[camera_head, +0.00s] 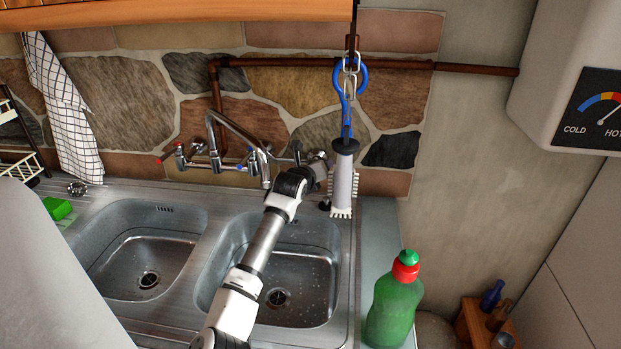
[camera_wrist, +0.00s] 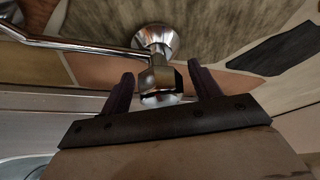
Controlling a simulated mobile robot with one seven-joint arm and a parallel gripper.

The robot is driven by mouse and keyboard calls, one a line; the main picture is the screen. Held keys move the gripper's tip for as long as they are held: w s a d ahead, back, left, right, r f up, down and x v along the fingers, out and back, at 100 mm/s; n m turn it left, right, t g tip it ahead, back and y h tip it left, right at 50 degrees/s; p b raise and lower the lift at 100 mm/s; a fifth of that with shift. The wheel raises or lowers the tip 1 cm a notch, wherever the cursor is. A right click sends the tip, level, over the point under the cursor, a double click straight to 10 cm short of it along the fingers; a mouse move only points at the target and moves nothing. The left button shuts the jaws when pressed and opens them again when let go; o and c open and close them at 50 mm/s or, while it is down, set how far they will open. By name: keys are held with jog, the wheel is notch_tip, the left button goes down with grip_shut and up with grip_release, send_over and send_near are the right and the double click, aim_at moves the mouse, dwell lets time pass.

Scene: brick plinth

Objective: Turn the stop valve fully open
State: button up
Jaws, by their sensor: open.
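A chrome wall fitting, which looks like the stop valve, shows in the wrist view (camera_wrist: 157,42), with a round flange against the stone wall and a short body below it. A long thin chrome bar runs left from it. My gripper (camera_wrist: 163,88) is open, with one dark finger on each side of the fitting's lower end; I cannot tell whether either touches. In the head view my gripper (camera_head: 319,168) is at the wall right of the mixer tap (camera_head: 215,152), partly behind the hanging brush. The fitting is mostly hidden there, and how far it is turned cannot be told.
A brush (camera_head: 343,180) hangs on a blue hook (camera_head: 349,85) right beside my gripper. A copper pipe (camera_head: 460,68) crosses the wall above. The double sink (camera_head: 228,240) lies below. A green bottle (camera_head: 392,310) stands at the right, near a white heater (camera_head: 560,90).

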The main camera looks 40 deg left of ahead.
jog(key=s+d+b, duration=0.1)
jog(key=s+d, duration=0.3)
jog(key=s, duration=0.8)
jog(key=shift+d+r, duration=0.15)
